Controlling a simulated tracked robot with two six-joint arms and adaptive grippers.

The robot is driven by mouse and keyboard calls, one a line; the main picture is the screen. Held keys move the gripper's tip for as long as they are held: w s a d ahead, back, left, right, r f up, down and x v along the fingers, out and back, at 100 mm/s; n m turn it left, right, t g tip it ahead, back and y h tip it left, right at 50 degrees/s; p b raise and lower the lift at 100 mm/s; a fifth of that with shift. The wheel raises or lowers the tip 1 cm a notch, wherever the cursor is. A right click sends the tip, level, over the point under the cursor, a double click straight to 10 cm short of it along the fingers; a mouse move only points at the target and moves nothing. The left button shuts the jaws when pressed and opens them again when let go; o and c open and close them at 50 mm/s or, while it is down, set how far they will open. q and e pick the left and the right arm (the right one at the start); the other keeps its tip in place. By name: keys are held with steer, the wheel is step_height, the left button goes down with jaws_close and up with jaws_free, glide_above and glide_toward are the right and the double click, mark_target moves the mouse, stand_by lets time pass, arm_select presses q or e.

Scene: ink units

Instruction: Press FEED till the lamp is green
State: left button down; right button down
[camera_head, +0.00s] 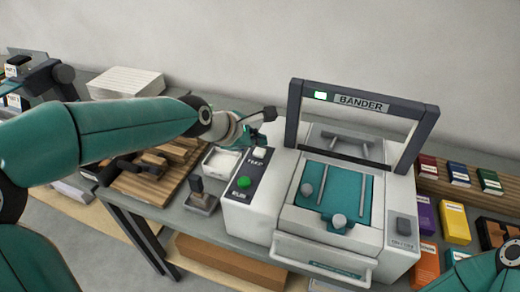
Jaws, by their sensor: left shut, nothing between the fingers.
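The machine marked BANDER (262,205) stands on the bench. On the dark panel on its left side is a white button (260,153) above the label FEED, with a green button (244,182) lower down. My right gripper is not in view; only part of my right arm shows at the lower right.
A white tray (222,160) and a small stamp-like tool (200,200) lie left of the machine, beside a wooden board (150,190). A paper stack (125,82) is at the back left. Coloured boxes (453,222) stand close on the right.

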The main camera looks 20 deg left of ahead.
mark_target(258, 153)
arm_select(q)
steer(key=shift+r+p, duration=2.1)
steer(key=shift+r, duration=0.3)
steer(key=shift+f, duration=0.1)
